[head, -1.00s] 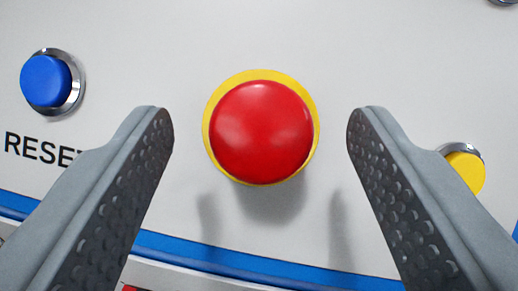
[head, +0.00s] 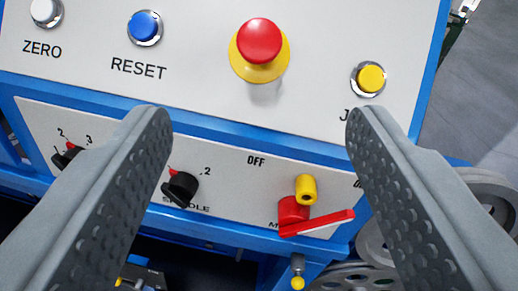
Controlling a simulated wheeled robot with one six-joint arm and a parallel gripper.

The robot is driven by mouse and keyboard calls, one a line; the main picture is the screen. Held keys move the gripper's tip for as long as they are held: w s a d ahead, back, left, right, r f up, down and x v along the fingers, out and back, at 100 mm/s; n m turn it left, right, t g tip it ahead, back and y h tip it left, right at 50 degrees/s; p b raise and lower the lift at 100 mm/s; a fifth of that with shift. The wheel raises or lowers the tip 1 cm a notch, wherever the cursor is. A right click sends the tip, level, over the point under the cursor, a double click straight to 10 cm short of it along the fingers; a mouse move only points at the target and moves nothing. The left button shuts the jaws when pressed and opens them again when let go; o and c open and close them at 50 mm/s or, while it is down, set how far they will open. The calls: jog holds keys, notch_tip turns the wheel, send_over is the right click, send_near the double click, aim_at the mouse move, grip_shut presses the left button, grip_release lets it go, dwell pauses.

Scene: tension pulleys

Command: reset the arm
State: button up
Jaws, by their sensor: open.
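My gripper (head: 257,115) is open and empty, its two grey textured fingers spread wide in front of the control panel (head: 200,70). A red mushroom button (head: 259,41) on a yellow collar stands on the panel, above and between the fingertips. A blue button (head: 144,27) with the label RESET under it is to the left of the red one. A white button (head: 45,11) labelled ZERO is at the far left. A yellow button (head: 371,78) is at the right; its label is mostly hidden by the right finger.
Below, a second panel (head: 240,185) carries black knobs (head: 181,188) and a red lever switch (head: 318,222) with a yellow piece (head: 306,189), near the word OFF. Grey pulleys (head: 490,190) stand at the lower right. Grey floor (head: 485,85) shows at the right.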

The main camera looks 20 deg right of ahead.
jog(key=shift+s, duration=0.1)
dwell(0.4)
jog(key=s+d+r+n+t+y, duration=0.1)
jog(key=s+d+r+y, duration=0.15)
jog(key=s, duration=0.55)
jog(key=s+d+r+t+y, duration=0.1)
jog(key=s+d+r, duration=0.25)
jog(key=s, duration=0.45)
jog(key=s+d+f+g, duration=0.1)
jog(key=s+d+f, duration=0.2)
jog(key=s, duration=0.7)
jog(key=s+d+f+m+g, duration=0.1)
jog(key=s+d+f, duration=0.3)
jog(key=s, duration=0.6)
notch_tip(320, 180, down, 2)
jog(key=shift+f, duration=0.1)
jog(key=shift+w+d, duration=0.1)
